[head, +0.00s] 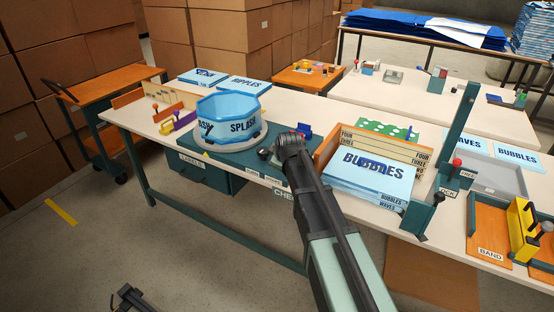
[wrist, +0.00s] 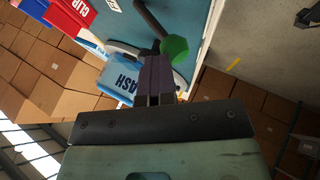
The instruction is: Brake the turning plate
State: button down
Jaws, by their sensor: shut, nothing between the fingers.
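The turning plate (head: 222,146) is a pale round disc on a teal base at the table's front edge. A blue many-sided ring (head: 243,127) marked SPLASH stands on it. In the wrist view the ring (wrist: 123,80) and part of the plate's pale rim show behind my fingers. A green knob (wrist: 174,48) on a dark rod is right beside my fingertips there; I cannot tell if they touch. My gripper (wrist: 156,62) is shut and empty. In the head view my gripper (head: 271,156) is just right of the plate, its fingers mostly hidden by my wrist.
A stack of blue BUBBLES packs (head: 370,172) and a wooden sorter stand to the right. A tall teal post (head: 459,130) rises farther right. Purple and yellow clamps (head: 184,119) lie left of the plate. Red and blue CLIP pieces (wrist: 72,14) show in the wrist view.

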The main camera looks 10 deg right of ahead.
dwell(0.5)
jog(key=w+r+p+v, duration=0.1)
jog(key=p+v, duration=1)
jog(key=v, duration=0.1)
jog(key=shift+d+r, duration=0.35)
jog(key=shift+d, duration=0.2)
jog(key=s+a+f+m+g, duration=0.1)
jog(key=s+m+g, duration=0.3)
jog(key=s, duration=0.7)
jog(key=s+a+f+m+g, duration=0.2)
jog(key=s+m+g, duration=0.2)
jog(key=s, duration=0.8)
jog(key=m+p, duration=0.1)
jog(key=m, duration=0.1)
jog(key=shift+a+m, duration=0.35)
jog(key=shift+m, duration=0.05)
